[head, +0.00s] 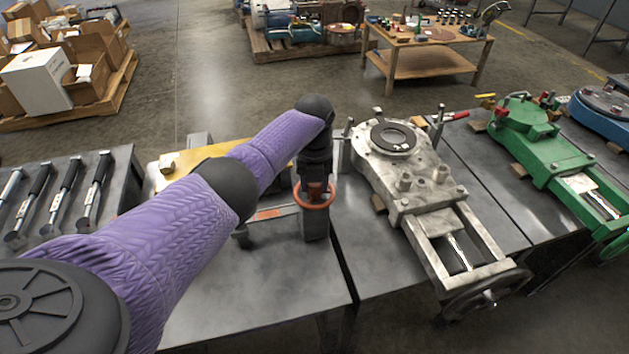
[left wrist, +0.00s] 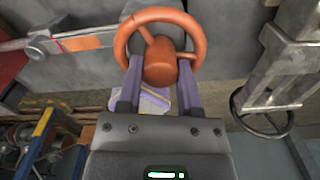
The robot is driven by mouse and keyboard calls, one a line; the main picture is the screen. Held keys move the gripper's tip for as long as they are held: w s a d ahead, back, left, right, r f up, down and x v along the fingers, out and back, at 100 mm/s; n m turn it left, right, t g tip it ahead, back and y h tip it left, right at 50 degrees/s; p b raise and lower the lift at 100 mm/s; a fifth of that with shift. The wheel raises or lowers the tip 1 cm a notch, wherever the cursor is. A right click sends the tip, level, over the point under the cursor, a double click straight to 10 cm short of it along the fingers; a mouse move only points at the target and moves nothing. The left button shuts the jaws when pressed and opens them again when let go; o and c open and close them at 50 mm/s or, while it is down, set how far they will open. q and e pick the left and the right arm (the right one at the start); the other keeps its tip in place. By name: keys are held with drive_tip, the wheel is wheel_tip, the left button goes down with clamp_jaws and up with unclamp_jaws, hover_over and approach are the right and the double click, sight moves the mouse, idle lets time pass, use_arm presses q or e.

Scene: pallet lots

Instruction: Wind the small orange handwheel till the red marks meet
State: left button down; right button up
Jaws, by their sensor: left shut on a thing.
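The small orange handwheel (head: 316,208) stands at the end of a metal vise-like fixture on the grey bench. In the left wrist view its rim (left wrist: 160,14), a spoke and its round hub show close up. My left gripper (head: 315,184) comes down over the wheel from above. In the left wrist view its two purple-grey fingers (left wrist: 159,70) lie on either side of the hub, shut on the handwheel. A reddish strip (head: 268,214) shows on the bar left of the wheel. My right gripper is in neither view.
A grey cast fixture (head: 415,180) with a dark handwheel stands right of the orange wheel. A green one (head: 545,150) is farther right. Black-handled tools (head: 92,190) lie on the left bench. Cartons (head: 45,80) and a wooden table (head: 430,60) are behind.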

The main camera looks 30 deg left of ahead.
use_arm(q)
drive_tip(key=shift+r, duration=0.15)
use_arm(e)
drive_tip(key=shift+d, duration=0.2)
use_arm(q)
drive_tip(key=c, duration=0.6)
unclamp_jaws()
drive_tip(key=shift+c, duration=0.2)
drive_tip(key=o, duration=0.4)
drive_tip(key=shift+c, duration=0.2)
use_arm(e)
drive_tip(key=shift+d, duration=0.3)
use_arm(q)
wheel_tip(320, 180, up, 9)
drive_tip(key=p, duration=0.4)
drive_tip(key=shift+r+p, duration=0.15)
drive_tip(key=shift+p, duration=0.15)
drive_tip(key=shift+r, duration=0.25)
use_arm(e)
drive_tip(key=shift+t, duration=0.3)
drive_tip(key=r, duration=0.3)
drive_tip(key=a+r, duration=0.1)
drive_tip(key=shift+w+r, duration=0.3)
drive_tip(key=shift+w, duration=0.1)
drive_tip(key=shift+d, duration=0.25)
